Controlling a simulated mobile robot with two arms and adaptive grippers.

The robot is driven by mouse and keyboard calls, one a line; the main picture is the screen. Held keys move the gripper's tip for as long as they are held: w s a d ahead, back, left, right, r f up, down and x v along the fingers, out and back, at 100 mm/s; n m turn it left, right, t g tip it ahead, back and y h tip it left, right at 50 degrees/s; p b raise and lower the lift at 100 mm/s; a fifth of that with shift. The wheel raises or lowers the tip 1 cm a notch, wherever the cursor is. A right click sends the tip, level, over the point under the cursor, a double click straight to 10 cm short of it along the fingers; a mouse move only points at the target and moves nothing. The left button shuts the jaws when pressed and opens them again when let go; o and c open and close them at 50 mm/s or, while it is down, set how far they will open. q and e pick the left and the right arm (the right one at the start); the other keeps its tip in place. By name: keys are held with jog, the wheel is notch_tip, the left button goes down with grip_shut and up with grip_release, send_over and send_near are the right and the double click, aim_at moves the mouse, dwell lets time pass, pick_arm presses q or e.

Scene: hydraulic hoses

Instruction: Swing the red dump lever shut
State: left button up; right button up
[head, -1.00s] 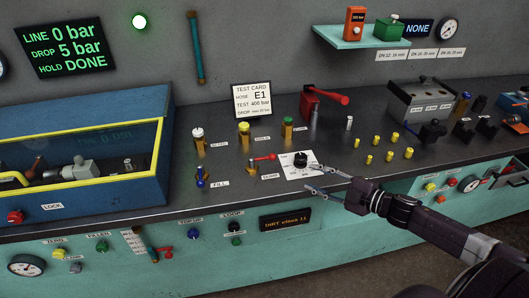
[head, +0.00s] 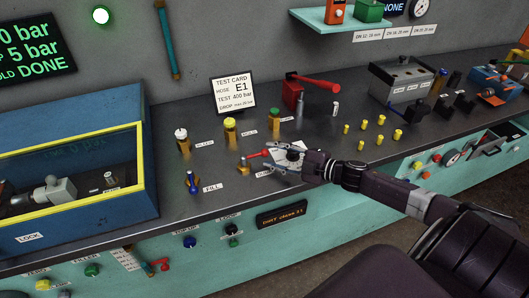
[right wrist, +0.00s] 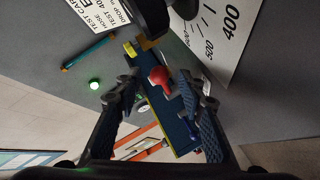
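The red dump lever (head: 256,154) sticks out to the right from a small brass valve (head: 243,167) on the bench top, beside the DUMP label. My right gripper (head: 268,159) is open at the lever's right end, fingers pointing left. In the right wrist view the lever's red knob (right wrist: 158,77) shows between the two spread fingers (right wrist: 158,92), close to their tips. Contact with either finger cannot be told. The gripper partly covers the white dial plate behind it. My left gripper is not in view.
A blue fill valve (head: 192,182) stands left of the lever, and two capped brass valves, yellow (head: 230,130) and white (head: 182,140), stand behind. The test card (head: 234,93) and a red-handled tool (head: 298,92) are further back. A yellow-edged blue box (head: 146,165) fills the left.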

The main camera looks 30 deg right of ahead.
aim_at(265, 153)
jog(key=shift+w+a, duration=0.25)
jog(key=shift+w, duration=0.45)
jog(key=shift+x, duration=1)
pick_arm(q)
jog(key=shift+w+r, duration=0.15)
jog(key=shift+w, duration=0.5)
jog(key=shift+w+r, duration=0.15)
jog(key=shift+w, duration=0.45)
pick_arm(e)
jog(key=shift+f, duration=0.15)
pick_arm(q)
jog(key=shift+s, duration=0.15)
pick_arm(e)
jog(key=shift+c, duration=0.7)
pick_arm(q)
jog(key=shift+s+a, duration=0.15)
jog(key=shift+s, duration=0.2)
pick_arm(e)
grip_shut()
